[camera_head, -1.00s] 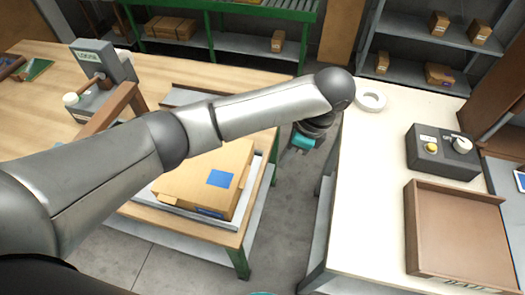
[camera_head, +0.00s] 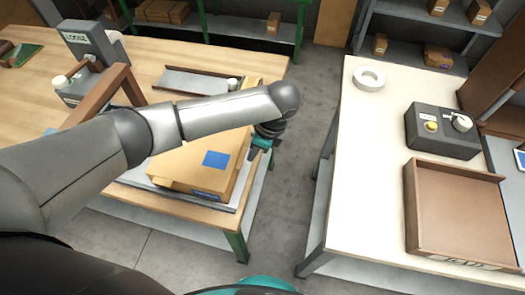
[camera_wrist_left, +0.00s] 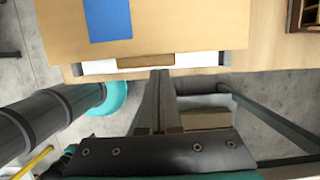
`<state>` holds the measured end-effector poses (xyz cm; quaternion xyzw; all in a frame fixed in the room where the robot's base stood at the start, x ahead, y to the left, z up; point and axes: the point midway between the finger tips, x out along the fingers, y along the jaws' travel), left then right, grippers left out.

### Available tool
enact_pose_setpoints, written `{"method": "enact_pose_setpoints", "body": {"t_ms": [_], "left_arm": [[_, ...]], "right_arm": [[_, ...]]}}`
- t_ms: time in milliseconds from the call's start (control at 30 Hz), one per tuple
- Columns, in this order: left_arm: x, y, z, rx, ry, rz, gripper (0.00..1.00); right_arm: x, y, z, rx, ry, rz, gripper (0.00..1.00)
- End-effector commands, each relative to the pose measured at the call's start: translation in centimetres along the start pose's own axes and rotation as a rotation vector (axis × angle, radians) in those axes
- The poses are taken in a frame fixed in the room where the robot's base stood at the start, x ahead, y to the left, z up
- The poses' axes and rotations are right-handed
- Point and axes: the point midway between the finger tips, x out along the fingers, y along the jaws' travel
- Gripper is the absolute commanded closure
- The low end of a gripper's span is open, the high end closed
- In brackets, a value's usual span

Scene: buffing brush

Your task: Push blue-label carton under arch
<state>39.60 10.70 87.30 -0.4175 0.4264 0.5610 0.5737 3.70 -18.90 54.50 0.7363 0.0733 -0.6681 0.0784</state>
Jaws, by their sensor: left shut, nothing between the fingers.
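The tan carton (camera_head: 195,165) with a square blue label (camera_head: 215,159) lies flat on a white board on the wooden table at left. The brown arch (camera_head: 98,97) stands to its upper left, next to a grey machine; my left arm covers part of the space between them. My left gripper (camera_head: 262,143) is at the carton's right side, mostly hidden under the wrist. In the left wrist view the carton (camera_wrist_left: 190,25) and its blue label (camera_wrist_left: 109,20) fill the top. The shut, empty fingers (camera_wrist_left: 160,74) point at the near edge; contact cannot be told. My right gripper is not seen.
A grey machine (camera_head: 92,50) marked LOOSE stands behind the arch. A shallow tray (camera_head: 190,82) lies behind my arm. Across a floor gap, a pale table (camera_head: 365,145) holds a white ring (camera_head: 369,79), a control box (camera_head: 440,131) and a brown tray (camera_head: 460,212).

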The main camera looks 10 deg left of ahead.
Motion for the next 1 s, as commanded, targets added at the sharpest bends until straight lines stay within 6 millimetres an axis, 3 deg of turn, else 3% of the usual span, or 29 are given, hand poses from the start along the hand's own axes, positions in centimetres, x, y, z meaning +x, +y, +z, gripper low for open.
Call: {"method": "enact_pose_setpoints", "body": {"t_ms": [467, 767, 1000], "left_arm": [[0.1, 0.0, 0.7, -0.002, -0.001, 0.002, 1.00], [1.1, 0.1, 5.2, -0.005, -0.003, 0.006, 1.00], [2.7, 0.1, 10.5, -0.007, -0.004, 0.006, 1.00]], "right_arm": [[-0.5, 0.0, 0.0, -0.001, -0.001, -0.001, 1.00], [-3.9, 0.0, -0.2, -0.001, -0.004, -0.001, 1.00], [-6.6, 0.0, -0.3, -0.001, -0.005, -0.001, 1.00]]}}
